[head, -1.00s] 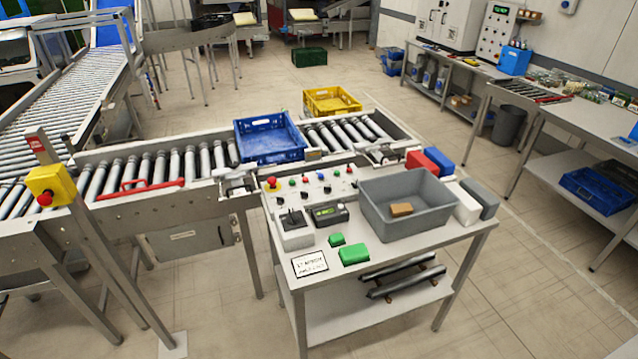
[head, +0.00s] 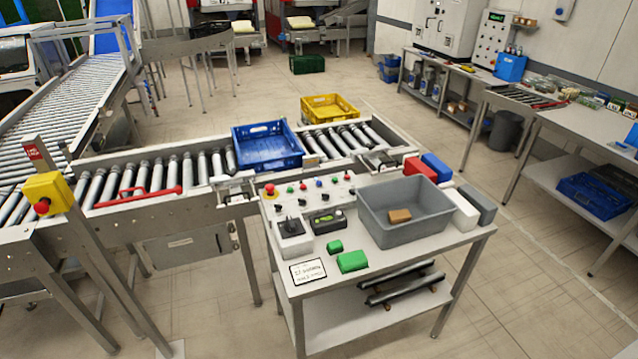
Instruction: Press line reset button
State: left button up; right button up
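A white control panel (head: 319,205) sits at the back left of a white cart table (head: 415,272). Which of the small buttons is the line reset button cannot be told at this size. Another red mushroom button on a yellow box (head: 45,196) is on a post at the left. Neither of my grippers is in view.
A grey bin (head: 405,228) holding a brown block (head: 399,215) stands on the cart. Green blocks (head: 352,262) and a label card lie in front. A blue crate (head: 268,147) sits on the roller conveyor behind. A yellow crate (head: 329,108) is beyond. Open floor lies around the cart.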

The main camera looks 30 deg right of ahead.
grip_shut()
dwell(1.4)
